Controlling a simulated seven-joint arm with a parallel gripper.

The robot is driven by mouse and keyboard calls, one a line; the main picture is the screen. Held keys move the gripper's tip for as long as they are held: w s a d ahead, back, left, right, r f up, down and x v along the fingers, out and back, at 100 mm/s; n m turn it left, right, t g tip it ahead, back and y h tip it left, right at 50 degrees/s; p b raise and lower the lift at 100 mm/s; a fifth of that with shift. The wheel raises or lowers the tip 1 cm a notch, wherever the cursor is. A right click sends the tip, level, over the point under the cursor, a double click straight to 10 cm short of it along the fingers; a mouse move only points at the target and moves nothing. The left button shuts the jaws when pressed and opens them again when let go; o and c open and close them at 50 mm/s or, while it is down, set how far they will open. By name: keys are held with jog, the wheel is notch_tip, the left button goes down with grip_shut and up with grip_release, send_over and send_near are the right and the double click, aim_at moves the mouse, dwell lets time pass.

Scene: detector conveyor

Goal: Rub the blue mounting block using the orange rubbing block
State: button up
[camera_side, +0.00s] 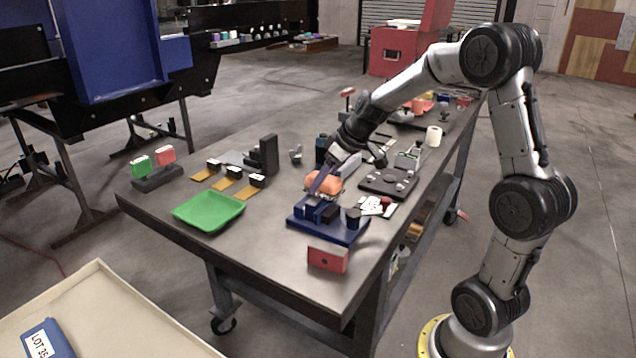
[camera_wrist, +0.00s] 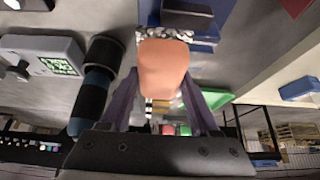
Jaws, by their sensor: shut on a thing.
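The orange rubbing block (camera_side: 322,183) is held between the fingers of my gripper (camera_side: 332,180), which is shut on it. In the wrist view the orange block (camera_wrist: 163,68) sits between the two purple fingers of my gripper (camera_wrist: 162,95). The blue mounting block (camera_side: 326,225) stands near the table's front right edge, with raised blue and dark parts on top. The orange block is just above or against its raised part; I cannot tell if they touch. The mounting block also shows at the top of the wrist view (camera_wrist: 207,32), with grey-white speckled material beside the orange block.
A green tray (camera_side: 209,211) is to the left. A dark device (camera_side: 388,182) with knobs and white cards (camera_side: 376,205) lie to the right. Bare table lies between tray and front edge.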

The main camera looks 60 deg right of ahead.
jog(key=shift+d, duration=0.55)
jog(key=shift+r, duration=4.1)
